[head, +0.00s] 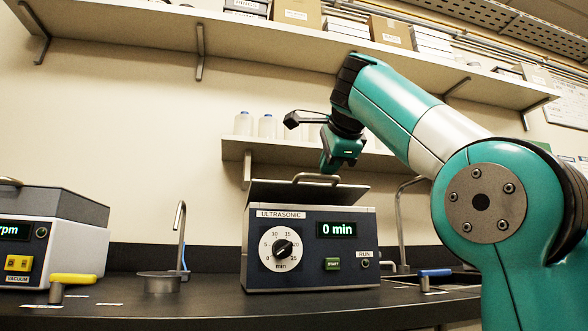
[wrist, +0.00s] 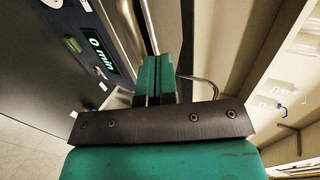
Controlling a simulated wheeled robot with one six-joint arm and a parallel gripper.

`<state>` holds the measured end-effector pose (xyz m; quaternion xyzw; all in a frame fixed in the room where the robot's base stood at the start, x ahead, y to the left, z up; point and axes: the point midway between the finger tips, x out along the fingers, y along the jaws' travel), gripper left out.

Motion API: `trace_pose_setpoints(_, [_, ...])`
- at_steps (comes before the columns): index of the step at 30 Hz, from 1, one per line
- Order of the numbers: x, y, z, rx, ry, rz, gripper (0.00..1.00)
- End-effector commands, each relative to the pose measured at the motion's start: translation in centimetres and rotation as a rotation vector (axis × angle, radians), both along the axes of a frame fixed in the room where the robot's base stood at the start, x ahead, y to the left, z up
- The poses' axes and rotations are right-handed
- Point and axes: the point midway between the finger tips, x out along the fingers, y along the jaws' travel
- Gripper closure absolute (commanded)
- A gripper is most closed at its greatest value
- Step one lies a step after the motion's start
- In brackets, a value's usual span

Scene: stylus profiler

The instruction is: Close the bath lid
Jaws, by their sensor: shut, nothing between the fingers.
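The ultrasonic bath (head: 310,245) stands on the bench in the middle of the head view, its display reading 0 min. Its dark lid (head: 290,192) looks tilted up above the body, partly open; the exact angle is hard to tell. A metal bar handle (head: 316,177) shows at the lid's upper edge. My gripper (head: 330,168) is shut and empty, just above and to the right of the handle; I cannot tell whether it touches. In the wrist view the shut fingers (wrist: 154,75) point toward the bath top, beside the bath's front panel (wrist: 90,45).
A white machine (head: 50,245) stands at the left. A metal cup (head: 159,282), a thin tap (head: 180,235), yellow-handled (head: 72,280) and blue-handled (head: 433,273) valves stand on the bench. A low shelf (head: 290,153) with bottles hangs behind the bath.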

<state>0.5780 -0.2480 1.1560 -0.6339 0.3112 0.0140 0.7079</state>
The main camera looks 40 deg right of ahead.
Motion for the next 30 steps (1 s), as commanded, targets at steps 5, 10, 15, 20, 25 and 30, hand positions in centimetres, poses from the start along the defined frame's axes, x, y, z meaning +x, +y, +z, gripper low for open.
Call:
trace_pose_setpoints(5, [-0.6, 0.2, -3.5, -0.039, -0.083, -0.001, 1.0])
trace_pose_setpoints(10, [-1.0, 0.3, -4.8, -0.069, -0.147, -0.004, 1.0])
trace_pose_setpoints(15, [-1.1, 0.3, -5.6, -0.088, -0.19, -0.004, 1.0])
trace_pose_setpoints(20, [-1.2, 0.4, -5.9, -0.101, -0.215, -0.004, 1.0])
trace_pose_setpoints(25, [-1.2, 0.4, -6.0, -0.105, -0.225, -0.004, 1.0])
trace_pose_setpoints(30, [-1.2, 0.4, -6.1, -0.105, -0.225, -0.004, 1.0])
